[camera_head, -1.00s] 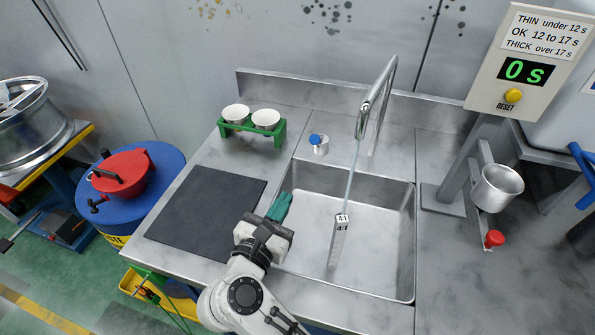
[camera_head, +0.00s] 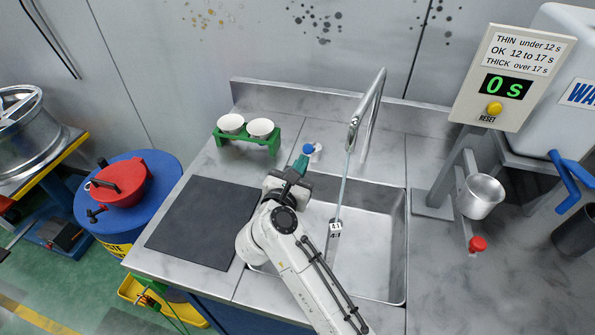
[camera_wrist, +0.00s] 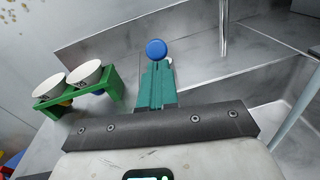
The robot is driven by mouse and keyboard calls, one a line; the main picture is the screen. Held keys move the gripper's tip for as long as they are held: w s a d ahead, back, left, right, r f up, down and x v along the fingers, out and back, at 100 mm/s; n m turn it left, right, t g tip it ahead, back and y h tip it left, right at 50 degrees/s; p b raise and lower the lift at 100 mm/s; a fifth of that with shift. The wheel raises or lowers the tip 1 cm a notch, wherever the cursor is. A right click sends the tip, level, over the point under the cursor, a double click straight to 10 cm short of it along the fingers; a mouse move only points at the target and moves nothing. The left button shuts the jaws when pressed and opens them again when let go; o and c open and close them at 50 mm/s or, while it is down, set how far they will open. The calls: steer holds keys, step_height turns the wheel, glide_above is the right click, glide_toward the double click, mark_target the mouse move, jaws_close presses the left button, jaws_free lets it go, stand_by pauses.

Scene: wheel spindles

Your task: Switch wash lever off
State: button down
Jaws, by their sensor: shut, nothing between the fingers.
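The wash lever has a blue knob (camera_head: 308,149) on a pale base at the sink's back-left corner. The knob also shows in the wrist view (camera_wrist: 156,50), just past my fingertips. My gripper (camera_head: 301,163) has teal fingers, shut and empty, right at the lever's near side; its fingertips show in the wrist view (camera_wrist: 157,72). I cannot tell whether they touch the knob. The fingers partly hide the lever's base. The tap (camera_head: 366,105) arches over the sink (camera_head: 375,240). A thin pale stream falls from it onto a grey piece tagged 41 (camera_head: 335,227).
A green rack (camera_head: 246,143) with two white cups stands left of the lever. A dark mat (camera_head: 203,222) lies at the front left. A timer panel (camera_head: 507,80) reading 0 s, a metal cup (camera_head: 481,197) and a red knob (camera_head: 478,244) are on the right.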

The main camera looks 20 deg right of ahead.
steer(key=shift+r, duration=0.1)
stand_by(0.3)
steer(key=shift+w+d+r+p, duration=0.1)
steer(key=shift+r+p, duration=0.25)
